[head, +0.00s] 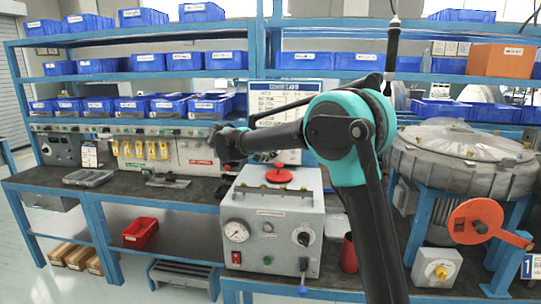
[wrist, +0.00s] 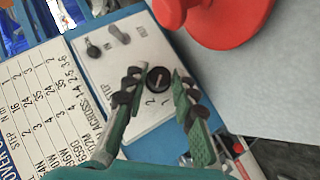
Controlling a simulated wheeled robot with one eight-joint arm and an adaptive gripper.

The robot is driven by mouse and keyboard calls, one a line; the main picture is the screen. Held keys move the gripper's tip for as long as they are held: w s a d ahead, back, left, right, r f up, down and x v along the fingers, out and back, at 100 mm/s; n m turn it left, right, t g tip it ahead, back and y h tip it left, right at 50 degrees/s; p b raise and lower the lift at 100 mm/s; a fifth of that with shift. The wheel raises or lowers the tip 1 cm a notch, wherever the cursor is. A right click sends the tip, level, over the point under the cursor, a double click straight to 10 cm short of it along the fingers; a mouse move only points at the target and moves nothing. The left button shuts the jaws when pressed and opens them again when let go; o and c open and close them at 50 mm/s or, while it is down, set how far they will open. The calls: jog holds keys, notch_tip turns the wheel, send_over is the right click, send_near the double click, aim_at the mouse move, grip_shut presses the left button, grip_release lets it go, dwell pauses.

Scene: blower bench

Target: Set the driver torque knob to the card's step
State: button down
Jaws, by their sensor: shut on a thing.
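My gripper (wrist: 157,86) has its two ribbed fingers closed on either side of a small round black knob (wrist: 158,77), the torque knob. The knob sits on a white plate (wrist: 121,80) with numerals printed around it; 1 and 2 are readable, and others are hidden by the fingers. A pale mark shows on the knob, but its exact setting is unclear. The printed card (wrist: 50,100) with columns of step and N m values lies left of the plate, seen sideways. The card also shows in the head view (head: 268,101), partly behind my arm. The knob is hidden there.
Blue bins (head: 193,60) fill the shelves. A large round metal housing (head: 460,160) stands at right.

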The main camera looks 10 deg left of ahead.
dwell(0.3)
jog(key=c, duration=1.2)
grip_release()
jog(key=v, duration=1.2)
